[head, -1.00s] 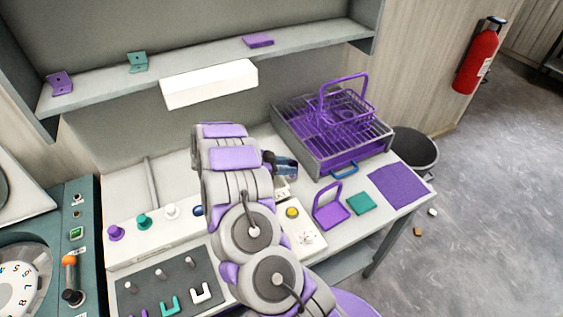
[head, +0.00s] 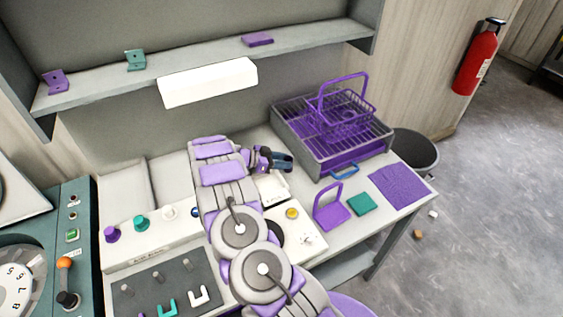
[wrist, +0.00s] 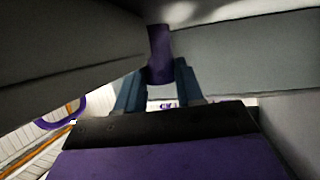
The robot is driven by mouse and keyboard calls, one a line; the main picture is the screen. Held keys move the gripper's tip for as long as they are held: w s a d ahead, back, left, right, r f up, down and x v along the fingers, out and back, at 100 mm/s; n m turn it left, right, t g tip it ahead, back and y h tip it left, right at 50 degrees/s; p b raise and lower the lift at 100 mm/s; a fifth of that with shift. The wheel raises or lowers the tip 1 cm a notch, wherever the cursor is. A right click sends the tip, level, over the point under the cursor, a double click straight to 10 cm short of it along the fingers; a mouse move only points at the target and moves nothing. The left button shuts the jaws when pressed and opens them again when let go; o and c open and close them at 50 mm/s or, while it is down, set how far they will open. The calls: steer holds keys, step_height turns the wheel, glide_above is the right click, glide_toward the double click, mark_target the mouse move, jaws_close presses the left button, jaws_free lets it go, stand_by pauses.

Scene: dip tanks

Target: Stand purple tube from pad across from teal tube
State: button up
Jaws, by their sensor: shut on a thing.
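My gripper (head: 284,163) is above the bench, left of the wire-topped tank. In the wrist view, its blue fingers (wrist: 159,90) are shut on a purple tube (wrist: 160,52), which stands roughly upright between them. In the head view the tube is too small or hidden to make out. I cannot pick out a teal tube in either view. The purple pad (head: 398,187) lies flat at the bench's right end, with no tube visible on it. A white box with a yellow button (head: 291,213) and a dark round opening (head: 276,233) is partly hidden behind my arm.
A grey tank (head: 308,160) holds a purple wire basket (head: 343,103). Colored knobs (head: 141,223) and a grey peg board (head: 165,285) are at left. A shelf (head: 210,62) overhangs the bench.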

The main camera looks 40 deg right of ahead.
steer(key=o, duration=1)
steer(key=shift+o, duration=0.2)
